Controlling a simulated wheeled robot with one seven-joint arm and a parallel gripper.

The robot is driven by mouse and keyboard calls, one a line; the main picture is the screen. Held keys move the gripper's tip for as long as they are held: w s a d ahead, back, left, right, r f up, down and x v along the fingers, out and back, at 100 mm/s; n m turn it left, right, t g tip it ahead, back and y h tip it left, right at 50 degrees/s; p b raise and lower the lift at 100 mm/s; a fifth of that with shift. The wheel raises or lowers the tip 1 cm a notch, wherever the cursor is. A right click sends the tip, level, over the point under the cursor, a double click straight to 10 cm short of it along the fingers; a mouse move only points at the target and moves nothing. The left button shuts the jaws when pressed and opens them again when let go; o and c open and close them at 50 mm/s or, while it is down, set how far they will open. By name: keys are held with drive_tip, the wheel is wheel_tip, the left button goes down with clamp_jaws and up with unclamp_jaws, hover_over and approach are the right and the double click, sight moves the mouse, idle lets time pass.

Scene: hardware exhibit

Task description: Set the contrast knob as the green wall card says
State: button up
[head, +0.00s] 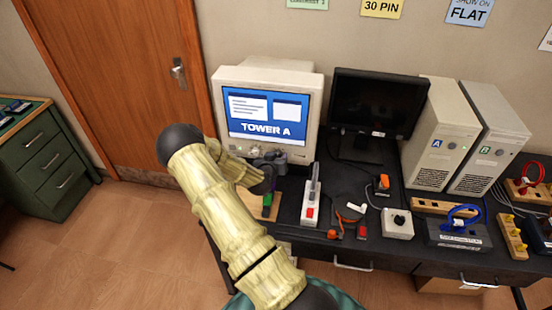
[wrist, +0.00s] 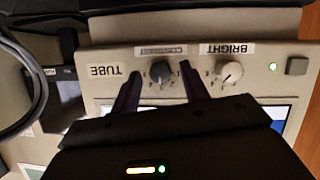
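The beige CRT monitor (head: 307,90) stands on the dark desk with a blue TOWER A screen. The wrist view shows its control strip upside down. The contrast knob (wrist: 161,72), small and dark grey-blue, sits under a partly blurred label; its pointer setting is too small to read surely. My gripper (wrist: 160,80) is open, with one finger on each side of this knob and visible gaps between.
The BRIGHT knob (wrist: 229,71) is close beside one finger; a TUBE label (wrist: 115,70) is beyond the other. A black monitor (head: 375,103), two towers, a white switch box (head: 397,223) and cabled parts crowd the desk to the right.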

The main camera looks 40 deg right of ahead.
drive_tip(key=b+v, duration=0.3)
drive_tip(key=v, duration=1.4)
drive_tip(key=shift+s+b, duration=0.15)
drive_tip(key=shift+b, duration=0.25)
drive_tip(key=shift+a, duration=0.2)
